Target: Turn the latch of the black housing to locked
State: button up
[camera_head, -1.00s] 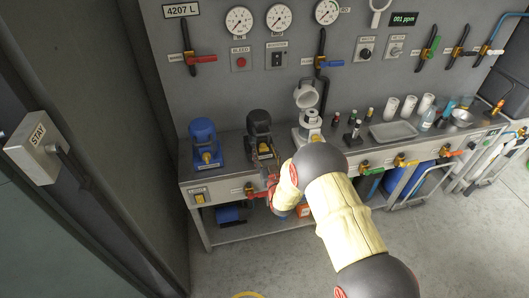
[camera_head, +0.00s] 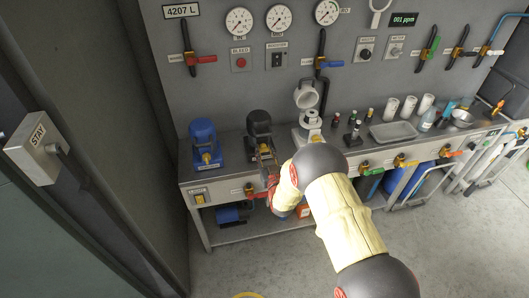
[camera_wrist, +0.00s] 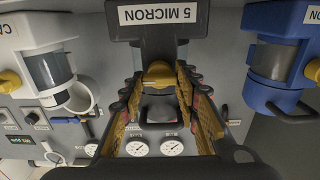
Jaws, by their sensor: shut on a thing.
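The black housing (camera_head: 259,124) stands on the bench between a blue and a white one. In the wrist view the black housing (camera_wrist: 158,20) fills the top middle, with a "5 MICRON" label. Its yellow latch (camera_wrist: 160,73) lies between my fingertips. My gripper (camera_head: 265,156) is in front of the black housing in the head view; in the wrist view my gripper (camera_wrist: 160,77) is shut on the latch, one finger on each side. The fingers partly hide the latch's sides, and I cannot tell its exact angle.
The blue housing (camera_head: 204,143) stands close to the left, the white housing (camera_head: 309,125) to the right. A red-handled valve (camera_head: 250,190) is on the bench front below my gripper. Bottles and a tray (camera_head: 393,132) are farther right.

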jog(key=n+b, duration=0.3)
jog(key=n, duration=0.1)
jog(key=shift+a+n, duration=0.1)
jog(key=shift+n, duration=0.2)
jog(key=n+b, duration=0.2)
jog(key=n, duration=0.2)
jog(key=shift+a, duration=0.1)
jog(key=n+b, duration=0.2)
jog(key=n, duration=0.3)
jog(key=shift+f, duration=0.1)
jog(key=shift+n+b, duration=1)
jog(key=shift+n, duration=1.2)
jog(key=o, duration=1.2)
jog(key=shift+c, duration=0.2)
jog(key=shift+f, duration=0.1)
